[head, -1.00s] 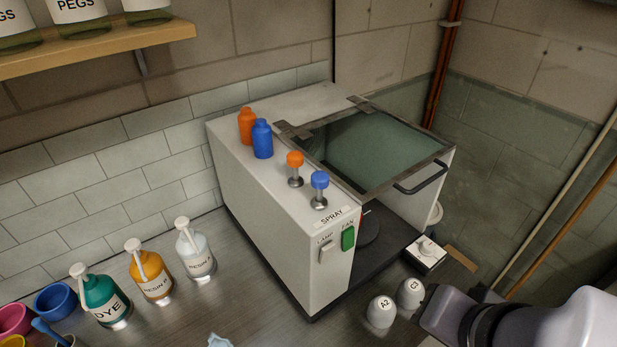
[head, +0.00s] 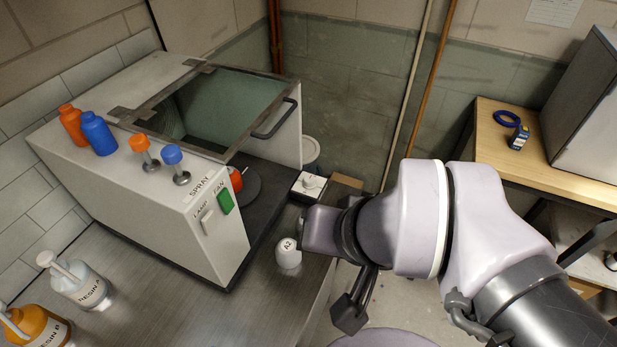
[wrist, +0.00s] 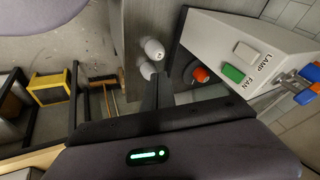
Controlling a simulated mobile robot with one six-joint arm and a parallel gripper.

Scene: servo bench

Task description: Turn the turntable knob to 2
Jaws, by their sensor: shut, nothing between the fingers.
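The turntable knob is on a small white box (head: 309,184) just right of the spray booth's open front in the head view. Its scale and setting are too small to read. The dark turntable (head: 245,188) lies inside the booth with a red-orange object (head: 235,179) on it. That object also shows in the wrist view (wrist: 201,74). My gripper (wrist: 157,85) is shut and empty, with its dark fingers pointing toward the bench edge and the white cups. I cannot make out the knob in the wrist view. My gripper is apart from the knob box.
The white booth (head: 150,190) has lamp and green fan switches, orange and blue spray knobs and two bottles on top. White cup A2 (head: 288,252) stands by the bench edge near my arm. A wooden side table (head: 545,160) with blue tape is at right.

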